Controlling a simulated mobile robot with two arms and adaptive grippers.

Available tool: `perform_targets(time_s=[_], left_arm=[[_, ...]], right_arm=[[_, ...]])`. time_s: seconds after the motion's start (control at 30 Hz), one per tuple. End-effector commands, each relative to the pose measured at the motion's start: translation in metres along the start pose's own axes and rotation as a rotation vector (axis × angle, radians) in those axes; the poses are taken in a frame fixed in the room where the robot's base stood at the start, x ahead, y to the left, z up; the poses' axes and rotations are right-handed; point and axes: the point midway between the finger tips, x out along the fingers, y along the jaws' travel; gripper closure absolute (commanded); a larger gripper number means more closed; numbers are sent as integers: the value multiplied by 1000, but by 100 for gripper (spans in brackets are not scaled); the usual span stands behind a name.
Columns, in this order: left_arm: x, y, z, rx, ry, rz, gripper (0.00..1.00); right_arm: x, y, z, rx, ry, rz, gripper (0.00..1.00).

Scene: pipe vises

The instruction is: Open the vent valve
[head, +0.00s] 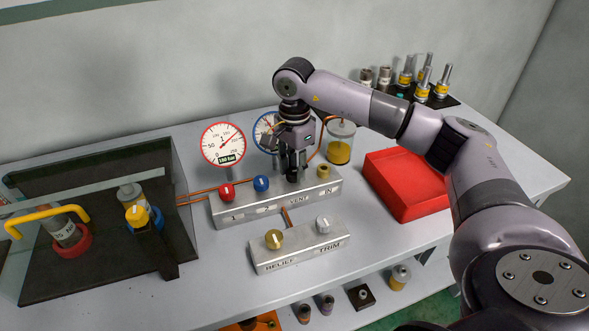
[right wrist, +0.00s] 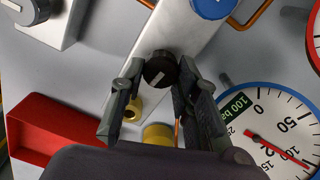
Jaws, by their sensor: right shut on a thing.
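The vent valve's black knob (right wrist: 160,68) has a pale mark on its top and sits on the long grey manifold block (head: 322,191), above the VENT label. My right gripper (head: 293,172) comes down on it from above. In the right wrist view its two fingers (right wrist: 159,75) stand on either side of the knob and are shut on it. In the head view the fingers mostly hide the knob. A blue-rimmed gauge (right wrist: 275,130) labelled 100 bar shows in the right wrist view. My left gripper is not in view.
The RELIEF and TRIM block (head: 298,248) stands in front. A red tray (head: 405,205) lies right, a red-rimmed gauge (head: 222,143) behind.

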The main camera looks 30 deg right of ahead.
Motion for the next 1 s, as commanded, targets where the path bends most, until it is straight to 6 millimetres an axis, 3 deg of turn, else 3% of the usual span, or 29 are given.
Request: perform_targets(time_s=[0.53,0.57,0.83,1.0], left_arm=[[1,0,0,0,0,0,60],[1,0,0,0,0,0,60],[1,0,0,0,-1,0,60],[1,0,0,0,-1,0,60]], right_arm=[[-2,-1,-1,-20,0,-5,99],[-2,-1,-1,-20,0,-5,69],[-1,-1,0,-21,0,-3,51],[-1,0,0,-21,0,-1,51]])
